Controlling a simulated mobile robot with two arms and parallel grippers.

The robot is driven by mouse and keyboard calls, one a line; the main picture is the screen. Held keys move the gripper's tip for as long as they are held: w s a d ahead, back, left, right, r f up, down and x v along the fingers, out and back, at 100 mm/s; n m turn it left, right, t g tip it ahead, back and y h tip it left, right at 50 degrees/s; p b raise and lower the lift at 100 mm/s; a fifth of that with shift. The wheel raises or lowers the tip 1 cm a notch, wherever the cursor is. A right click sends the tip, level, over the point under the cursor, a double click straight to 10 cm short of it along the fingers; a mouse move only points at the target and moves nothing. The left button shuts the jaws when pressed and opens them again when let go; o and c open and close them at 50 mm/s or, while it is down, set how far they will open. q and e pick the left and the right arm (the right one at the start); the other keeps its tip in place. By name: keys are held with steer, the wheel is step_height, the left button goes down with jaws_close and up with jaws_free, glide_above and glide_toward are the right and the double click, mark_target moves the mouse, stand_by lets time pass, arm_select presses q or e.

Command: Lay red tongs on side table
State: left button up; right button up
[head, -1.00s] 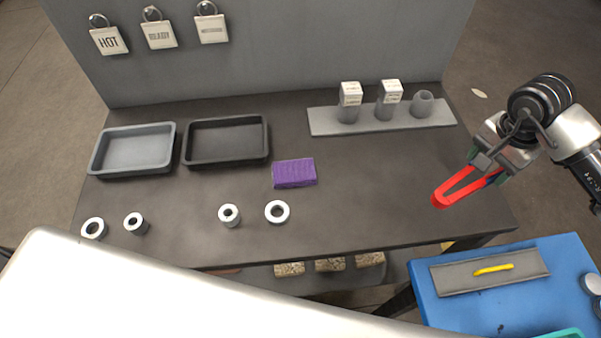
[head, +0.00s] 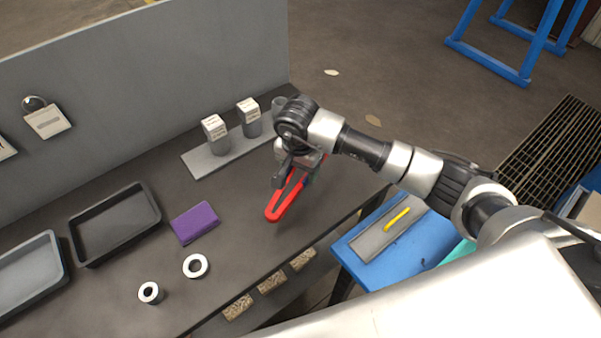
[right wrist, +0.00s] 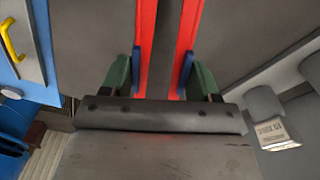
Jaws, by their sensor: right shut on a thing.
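The red tongs (head: 284,200) are in my right gripper (head: 307,174), which is shut on them. In the head view they appear over the right end of the dark bench, their looped end pointing down and toward the front. The right wrist view shows the two red arms of the tongs (right wrist: 185,38) between the green-backed fingers of my right gripper (right wrist: 161,72). The blue side table (head: 432,236) stands to the right of the bench, below my right arm. My left gripper is not in view.
On the side table lies a grey board (head: 372,242) with a yellow handle (head: 397,219). The bench holds a purple block (head: 195,222), a black tray (head: 88,222), white-topped rings (head: 195,266) and a grey rack (head: 205,163) with labelled cylinders. The blue surface beside the board looks partly clear.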

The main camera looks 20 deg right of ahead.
step_height(320, 180, down, 4)
steer(key=shift+r+p, duration=0.15)
steer(key=shift+p, duration=0.3)
steer(key=o, duration=0.6)
step_height(320, 180, up, 12)
steer(key=b, duration=0.2)
steer(key=shift+s+a+b, duration=0.3)
steer(key=shift+s+b, duration=0.05)
steer(key=shift+b, duration=0.05)
